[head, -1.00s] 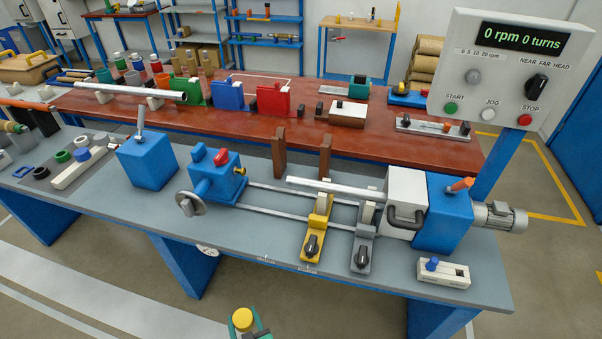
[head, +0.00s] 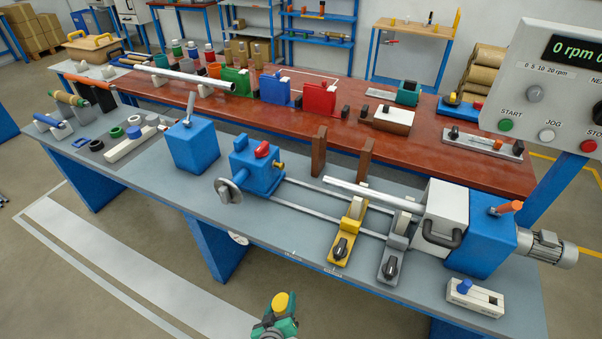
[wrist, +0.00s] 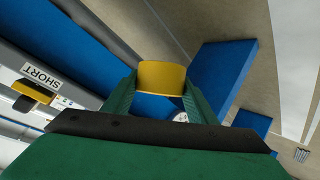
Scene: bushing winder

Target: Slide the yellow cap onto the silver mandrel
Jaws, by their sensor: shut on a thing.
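My gripper (head: 277,322) is low at the bottom of the head view, in front of the bench. It is shut on the yellow cap (head: 281,302), which also shows between its green fingers in the wrist view (wrist: 162,77). The silver mandrel (head: 373,194) is a bright bar lying level on the winder, its right end at the white headstock block and its left end free. The cap is apart from the mandrel, nearer to me and to its left.
The grey bench (head: 300,263) lies between my gripper and the mandrel. A yellow support (head: 347,235) and a grey support (head: 394,255) stand under the mandrel. The blue tailstock (head: 257,168) stands to its left. The floor in front of the bench is clear.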

